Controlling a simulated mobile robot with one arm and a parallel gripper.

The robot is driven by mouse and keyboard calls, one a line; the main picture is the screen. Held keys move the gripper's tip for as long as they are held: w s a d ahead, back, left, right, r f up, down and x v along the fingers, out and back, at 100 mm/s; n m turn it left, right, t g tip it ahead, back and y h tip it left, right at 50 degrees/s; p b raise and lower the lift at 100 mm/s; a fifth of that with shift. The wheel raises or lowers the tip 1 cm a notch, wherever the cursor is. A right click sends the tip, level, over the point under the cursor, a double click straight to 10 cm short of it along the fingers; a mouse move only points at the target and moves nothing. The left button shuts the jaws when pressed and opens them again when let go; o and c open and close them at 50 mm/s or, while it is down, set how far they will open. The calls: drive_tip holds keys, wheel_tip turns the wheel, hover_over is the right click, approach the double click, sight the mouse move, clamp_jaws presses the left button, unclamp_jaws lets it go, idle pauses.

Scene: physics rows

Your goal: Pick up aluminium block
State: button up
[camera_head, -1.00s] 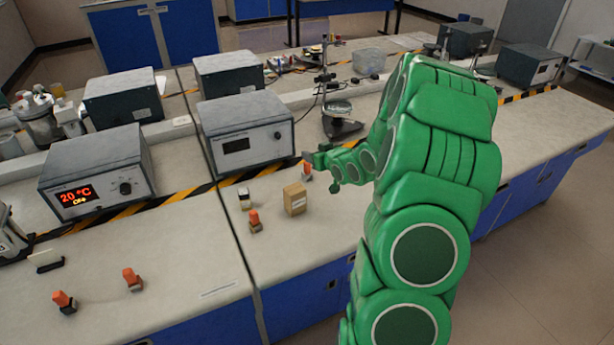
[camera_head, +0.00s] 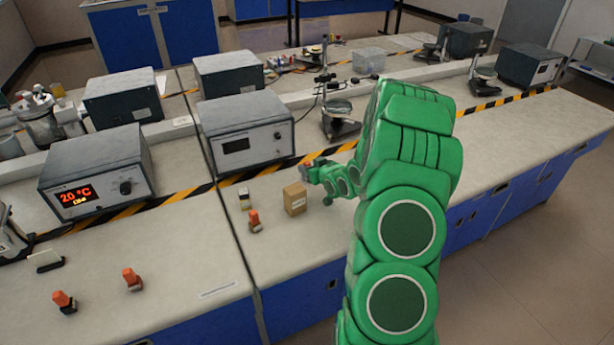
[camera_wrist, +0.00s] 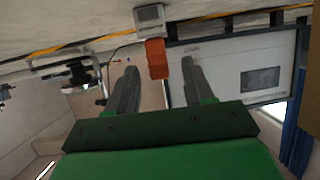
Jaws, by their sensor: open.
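A small block with a light grey, metallic-looking base (camera_wrist: 149,17) and an orange top stands on the bench in the wrist view, which is roughly upside down. It looks like the aluminium block. My gripper (camera_wrist: 158,68) is open, with one dark finger on either side of the orange part and gaps showing beside it. I cannot tell whether the fingers are level with it in depth. In the head view my gripper (camera_head: 310,168) is low over the bench, behind the brown box, and hides most of this block.
A brown box (camera_head: 295,199) stands just in front of my gripper. An orange-topped piece (camera_head: 254,222) and a small dark-and-pale block (camera_head: 244,198) stand to its left. A grey instrument (camera_head: 246,130) is behind left. The bench to the right is mostly clear.

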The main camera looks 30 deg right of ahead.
sight(309, 165)
drive_tip(key=shift+x, duration=2.35)
drive_tip(key=shift+r, duration=0.1)
clamp_jaws()
